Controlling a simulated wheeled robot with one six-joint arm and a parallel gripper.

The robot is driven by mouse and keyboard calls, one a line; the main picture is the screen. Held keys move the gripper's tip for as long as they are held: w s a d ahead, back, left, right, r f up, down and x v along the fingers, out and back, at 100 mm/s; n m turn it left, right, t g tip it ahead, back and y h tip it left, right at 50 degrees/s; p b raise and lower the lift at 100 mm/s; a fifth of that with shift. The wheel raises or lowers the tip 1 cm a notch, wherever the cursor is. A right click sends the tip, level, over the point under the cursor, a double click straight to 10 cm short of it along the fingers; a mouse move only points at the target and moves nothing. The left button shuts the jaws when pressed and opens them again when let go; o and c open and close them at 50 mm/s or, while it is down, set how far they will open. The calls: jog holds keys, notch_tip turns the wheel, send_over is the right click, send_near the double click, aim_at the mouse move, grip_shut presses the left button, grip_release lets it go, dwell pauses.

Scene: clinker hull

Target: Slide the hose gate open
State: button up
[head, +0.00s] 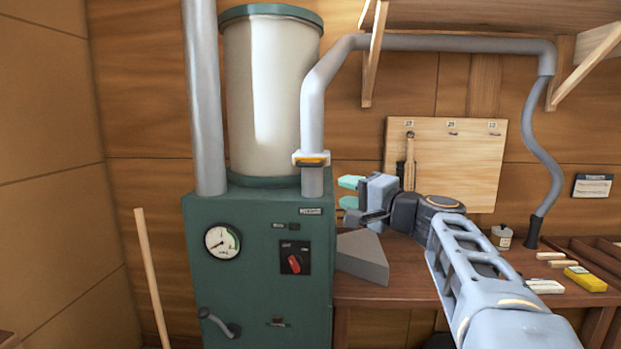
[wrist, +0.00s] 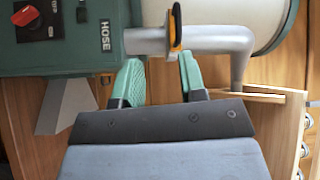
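My gripper (head: 349,192) is open and empty, to the right of the pipe and slightly below the gate. Its green fingers (wrist: 160,62) are apart, with the handle in line beyond the gap and not between them. I cannot tell the slide's position.
The green machine (head: 258,290) has a gauge (head: 222,241), a red switch (head: 294,263) and a lever (head: 218,322). A grey wedge block (head: 362,257) is on the workbench (head: 390,291) below my gripper. A shelf bracket (head: 373,60) and tool board (head: 460,165) are behind.

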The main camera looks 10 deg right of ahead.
aim_at(313, 166)
jog(key=shift+t, duration=0.6)
jog(key=p+x, duration=0.1)
jog(key=x, duration=0.3)
jog(key=r+p+x, duration=0.1)
jog(key=x, duration=0.3)
jog(key=d+r+p+x, duration=0.1)
jog(key=x, duration=0.2)
jog(key=shift+w+a, duration=0.1)
jog(key=shift+w, duration=0.4)
jog(key=shift+p+x, duration=0.35)
jog(key=shift+x, duration=0.55)
jog(key=shift+f, duration=0.1)
grip_shut()
